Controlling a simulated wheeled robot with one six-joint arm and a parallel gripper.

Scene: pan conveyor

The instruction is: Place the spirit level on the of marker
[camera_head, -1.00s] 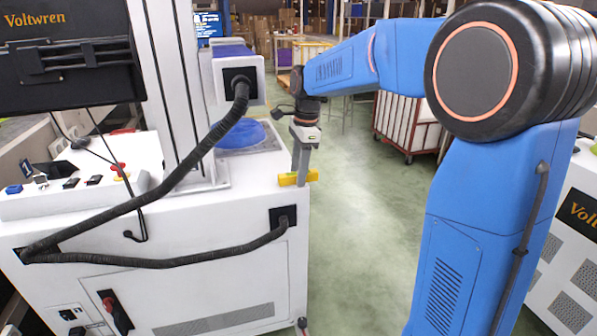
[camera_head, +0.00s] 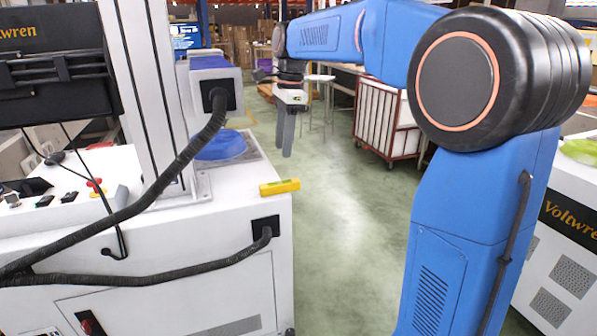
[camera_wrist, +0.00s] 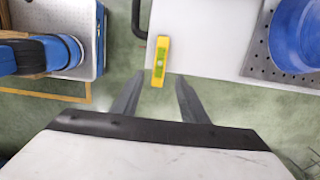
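The yellow spirit level (camera_head: 280,187) lies flat on the white machine top (camera_head: 235,190), close to its right edge. In the wrist view the level (camera_wrist: 161,60) shows its green vial windows, with one end at the edge of the white top. My gripper (camera_head: 284,153) hangs above and beyond the level in the head view, apart from it. In the wrist view my gripper (camera_wrist: 158,98) has its two fingers spread with nothing between them; the level lies ahead of the gap. I cannot make out a marker in either view.
A blue round pan (camera_head: 220,147) sits on a perforated metal plate (camera_wrist: 257,45) on the same machine top. A black hose (camera_head: 150,195) loops along the machine front. A white cart with a red frame (camera_head: 386,122) stands behind.

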